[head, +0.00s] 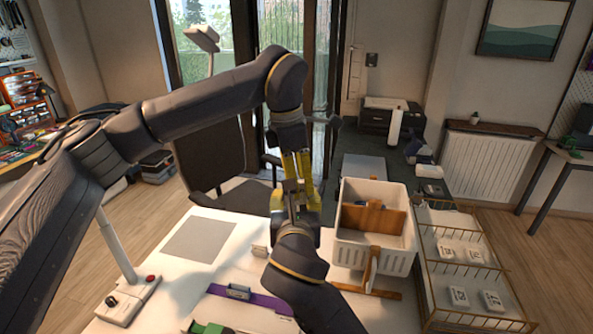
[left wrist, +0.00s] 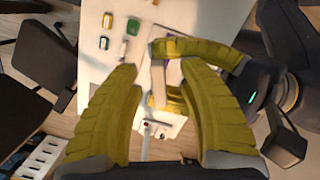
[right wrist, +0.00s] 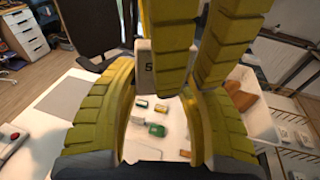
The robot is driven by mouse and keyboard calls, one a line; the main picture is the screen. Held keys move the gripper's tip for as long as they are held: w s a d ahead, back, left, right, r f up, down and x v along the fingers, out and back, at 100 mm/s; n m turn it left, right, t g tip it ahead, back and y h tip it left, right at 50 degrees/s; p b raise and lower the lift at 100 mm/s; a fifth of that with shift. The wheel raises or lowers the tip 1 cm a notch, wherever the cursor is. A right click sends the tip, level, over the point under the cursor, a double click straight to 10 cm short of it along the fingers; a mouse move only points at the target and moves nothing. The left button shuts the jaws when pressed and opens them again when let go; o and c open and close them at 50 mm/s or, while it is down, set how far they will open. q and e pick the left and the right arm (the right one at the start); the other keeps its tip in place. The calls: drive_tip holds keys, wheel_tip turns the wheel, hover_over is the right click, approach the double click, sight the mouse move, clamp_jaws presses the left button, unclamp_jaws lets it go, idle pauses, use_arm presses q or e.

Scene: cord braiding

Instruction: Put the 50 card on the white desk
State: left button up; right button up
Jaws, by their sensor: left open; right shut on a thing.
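A pale card (right wrist: 148,68) with a "5" showing is held upright in my right gripper (right wrist: 158,88); the rest of its number is hidden behind my left fingers. In the head view, my right gripper (head: 292,200) points up above the white desk (head: 165,290). My left gripper (head: 299,178) comes down from above, its yellow fingers close to the right ones. In the left wrist view, my left gripper (left wrist: 157,70) is open, with the right fingers between and beyond its own. I cannot tell whether the left fingers touch the card.
A white bin (head: 350,250) stands to the right of the grippers. A wire rack (head: 425,275) beyond it holds several number cards. A grey mat (head: 200,239), a purple bar (head: 262,301) and a lamp base (head: 128,300) are on the desk. Bare desk lies around the mat.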

use_arm(q)
drive_tip(key=shift+f, duration=0.3)
clamp_jaws()
idle(0.3)
use_arm(e)
drive_tip(key=o, duration=1.6)
